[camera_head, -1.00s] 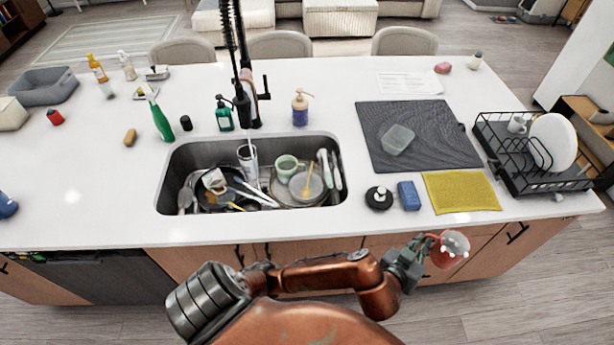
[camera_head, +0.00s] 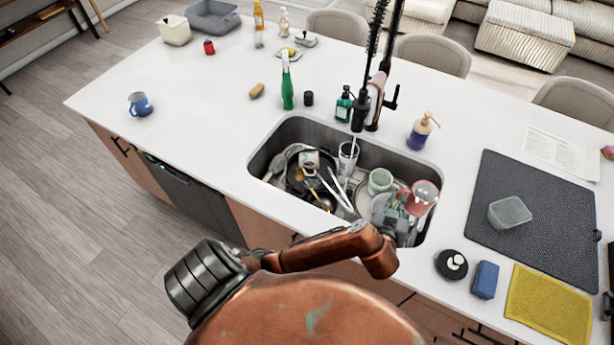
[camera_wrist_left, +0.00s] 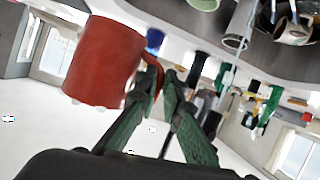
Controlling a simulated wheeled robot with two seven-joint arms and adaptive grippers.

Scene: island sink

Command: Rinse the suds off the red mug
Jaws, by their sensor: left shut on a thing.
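The red mug (camera_head: 421,197) hangs over the right end of the sink (camera_head: 276,139), with white suds on it. My left gripper (camera_head: 396,207) is shut on it. In the left wrist view the red mug (camera_wrist_left: 103,62) looks tilted, and the fingers of the left gripper (camera_wrist_left: 162,78) close at its handle, with white bits along its edge. The black faucet (camera_head: 375,88) stands behind the sink. A thin pale streak below its spray head (camera_head: 359,110) looks like running water, left of the mug. My right gripper is not in view.
The sink holds a pan, utensils, a glass (camera_head: 347,158), a green mug (camera_head: 380,181) and plates. A soap pump (camera_head: 422,132) and a green bottle (camera_head: 287,88) stand behind it. A black round item (camera_head: 451,264), blue sponge (camera_head: 485,280) and yellow cloth (camera_head: 550,303) lie right of it.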

